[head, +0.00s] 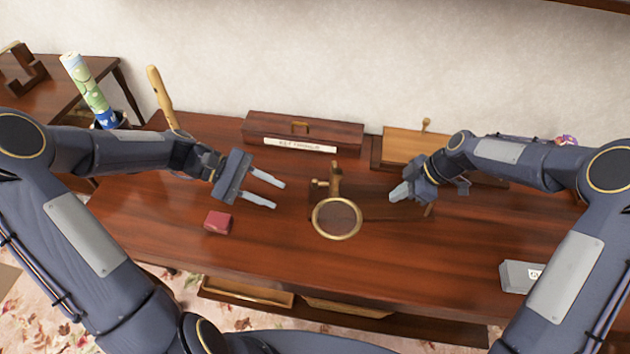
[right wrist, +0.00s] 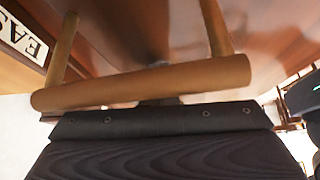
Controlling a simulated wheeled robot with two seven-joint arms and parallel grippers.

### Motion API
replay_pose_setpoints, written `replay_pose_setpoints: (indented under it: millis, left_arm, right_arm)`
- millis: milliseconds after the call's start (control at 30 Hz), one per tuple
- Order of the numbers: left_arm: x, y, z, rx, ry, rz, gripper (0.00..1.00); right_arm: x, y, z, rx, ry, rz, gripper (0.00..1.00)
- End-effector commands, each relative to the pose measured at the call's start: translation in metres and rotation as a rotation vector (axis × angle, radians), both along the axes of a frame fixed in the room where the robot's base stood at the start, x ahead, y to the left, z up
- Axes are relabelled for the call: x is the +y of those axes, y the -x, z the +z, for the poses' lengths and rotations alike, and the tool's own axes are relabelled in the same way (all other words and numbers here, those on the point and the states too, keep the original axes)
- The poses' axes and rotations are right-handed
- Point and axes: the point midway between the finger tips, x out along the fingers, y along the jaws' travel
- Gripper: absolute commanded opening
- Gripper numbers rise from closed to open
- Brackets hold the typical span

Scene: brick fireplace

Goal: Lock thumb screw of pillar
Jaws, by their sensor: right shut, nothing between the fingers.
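The brass pillar (head: 335,178) stands upright on the desk, with a brass ring (head: 337,234) in front of it. A small brass piece juts from the pillar's left side; it is too small to tell whether it is the thumb screw. My left gripper (head: 269,191) is open and empty, to the left of the pillar, its fingers pointing right. My right gripper (head: 399,193) is shut and empty, to the right of the pillar and apart from it. The right wrist view shows a brass bar handle (right wrist: 140,84) on two posts close by, and no pillar that I can make out.
A long wooden box (head: 340,133) with a label stands at the back, beside a second wooden box (head: 405,143) with a knob. A small red box (head: 218,222) lies left of the ring. A grey box (head: 518,277) lies at right. The desk's front middle is clear.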

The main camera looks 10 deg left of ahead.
Motion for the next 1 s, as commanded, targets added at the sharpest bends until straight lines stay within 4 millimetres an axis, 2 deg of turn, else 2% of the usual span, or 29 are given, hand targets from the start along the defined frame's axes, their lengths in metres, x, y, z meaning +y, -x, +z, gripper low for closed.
replay_pose_setpoints:
  millis: [33,200,400,533,667,1000]
  left_arm:
    - [0.004,-0.01,-0.011,0.046,0.077,0.04,0.33]
    - [0.015,-0.037,-0.031,0.152,0.29,0.153,0.33]
    - [0.027,-0.053,-0.043,0.211,0.433,0.231,0.33]
    - [0.024,-0.056,-0.045,0.221,0.461,0.245,0.33]
    - [0.008,-0.06,-0.045,0.221,0.462,0.243,0.33]
    - [-0.058,-0.07,-0.045,0.221,0.46,0.241,0.33]
  right_arm:
    - [-0.001,0.003,-0.005,0.01,0.004,0.004,0.0]
    - [-0.001,0.003,-0.006,0.012,0.004,0.004,0.0]
    - [-0.001,0.004,-0.006,0.012,0.004,0.004,0.0]
    - [-0.001,0.004,-0.006,0.013,0.004,0.004,0.0]
    - [-0.001,0.004,-0.006,0.013,0.004,0.004,0.0]
    - [-0.001,0.004,-0.006,0.014,0.004,0.005,0.0]
